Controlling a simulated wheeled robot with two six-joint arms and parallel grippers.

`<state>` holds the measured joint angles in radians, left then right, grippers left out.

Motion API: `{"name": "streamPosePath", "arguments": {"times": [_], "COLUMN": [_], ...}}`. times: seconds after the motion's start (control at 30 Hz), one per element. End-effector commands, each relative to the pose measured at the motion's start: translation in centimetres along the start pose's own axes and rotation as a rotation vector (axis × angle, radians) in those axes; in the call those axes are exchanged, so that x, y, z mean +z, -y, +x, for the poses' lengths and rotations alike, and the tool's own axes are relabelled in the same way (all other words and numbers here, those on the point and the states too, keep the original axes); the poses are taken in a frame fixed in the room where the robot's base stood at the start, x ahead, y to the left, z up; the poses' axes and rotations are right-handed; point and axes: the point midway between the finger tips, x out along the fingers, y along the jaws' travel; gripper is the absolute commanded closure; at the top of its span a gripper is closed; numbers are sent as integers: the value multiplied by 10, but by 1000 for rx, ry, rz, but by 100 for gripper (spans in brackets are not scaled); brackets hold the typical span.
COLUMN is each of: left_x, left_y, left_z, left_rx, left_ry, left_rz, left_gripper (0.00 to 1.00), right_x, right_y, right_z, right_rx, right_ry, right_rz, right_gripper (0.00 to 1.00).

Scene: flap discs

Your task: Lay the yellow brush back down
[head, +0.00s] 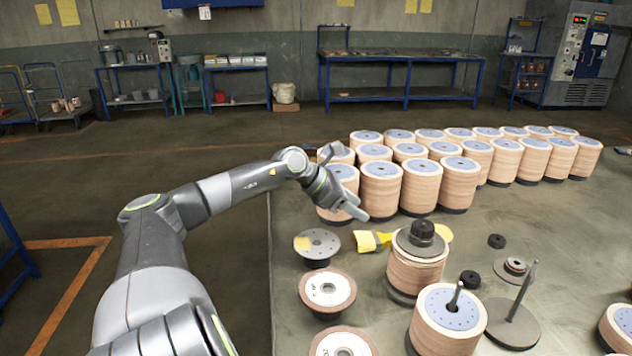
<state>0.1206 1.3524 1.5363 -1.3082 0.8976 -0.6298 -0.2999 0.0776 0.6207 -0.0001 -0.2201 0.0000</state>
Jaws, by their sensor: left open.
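The yellow brush (366,242) lies on the grey table, partly hidden behind a short disc stack with a black knob (421,234). Its yellow end shows left of that stack, and a yellow part shows at the stack's right. My left gripper (350,181) is open and empty, above and a little left of the brush, apart from it. Its fingers are in front of the nearest tall disc stacks. My right gripper is not in view.
Rows of tall flap disc stacks (381,190) fill the table's back. A grey plate (317,244), loose discs (328,290), a spindle on a round base (512,322) and another stack (446,322) stand in front. Bare table (580,225) shows at right.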

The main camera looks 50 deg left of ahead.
Motion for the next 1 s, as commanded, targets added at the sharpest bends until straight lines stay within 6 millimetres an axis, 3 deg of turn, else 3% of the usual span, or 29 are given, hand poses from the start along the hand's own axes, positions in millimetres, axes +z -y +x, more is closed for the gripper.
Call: {"name": "streamPosePath", "arguments": {"times": [0.43, 1.0], "left_x": [0, 5], "left_y": [0, 0], "left_z": [-48, -96], "left_rx": [2, -2], "left_ry": [-9, -2], "left_rz": [-1, -4], "left_gripper": [46, 46], "right_x": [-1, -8], "right_y": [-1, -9], "right_z": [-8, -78], "right_rx": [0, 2], "right_ry": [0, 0], "right_rz": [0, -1], "right_gripper": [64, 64]}}
